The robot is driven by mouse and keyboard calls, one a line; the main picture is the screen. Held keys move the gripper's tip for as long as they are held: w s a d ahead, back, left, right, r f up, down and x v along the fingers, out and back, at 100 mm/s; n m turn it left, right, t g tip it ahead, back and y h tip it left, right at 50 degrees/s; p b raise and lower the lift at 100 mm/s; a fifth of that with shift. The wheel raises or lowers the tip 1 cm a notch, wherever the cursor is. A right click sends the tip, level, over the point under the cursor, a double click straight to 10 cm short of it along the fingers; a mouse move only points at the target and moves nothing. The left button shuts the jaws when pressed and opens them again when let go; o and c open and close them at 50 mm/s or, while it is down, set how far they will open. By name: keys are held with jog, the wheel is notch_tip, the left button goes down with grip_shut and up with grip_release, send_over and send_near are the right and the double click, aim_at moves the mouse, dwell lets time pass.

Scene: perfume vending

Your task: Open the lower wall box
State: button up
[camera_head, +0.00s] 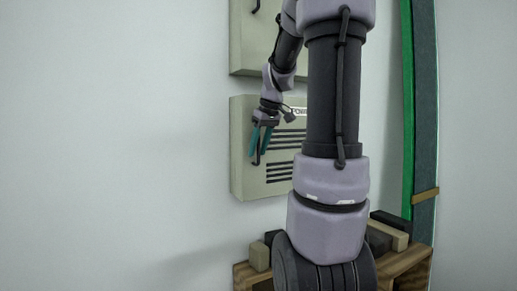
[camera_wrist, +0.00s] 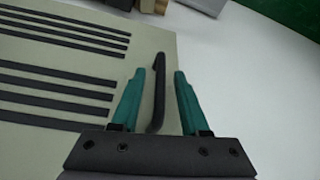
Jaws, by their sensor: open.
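The lower wall box (camera_head: 242,183) is a beige box with dark slots on its front, mounted on the wall; its door looks closed. Its front also shows in the wrist view (camera_wrist: 136,52). A black bar handle (camera_wrist: 158,92) stands near the door's edge. My gripper (camera_head: 259,160) is at the left part of the box front. In the wrist view my gripper (camera_wrist: 167,73) is open, with its two teal fingers on either side of the handle. My arm hides the right part of the box.
An upper wall box (camera_head: 238,48) hangs just above the lower one. A wooden crate (camera_head: 418,256) with blocks stands below. A green and dark upright frame (camera_head: 424,110) is at the right. The wall to the left (camera_head: 120,140) is clear.

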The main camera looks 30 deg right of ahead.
grip_shut()
dwell(1.3)
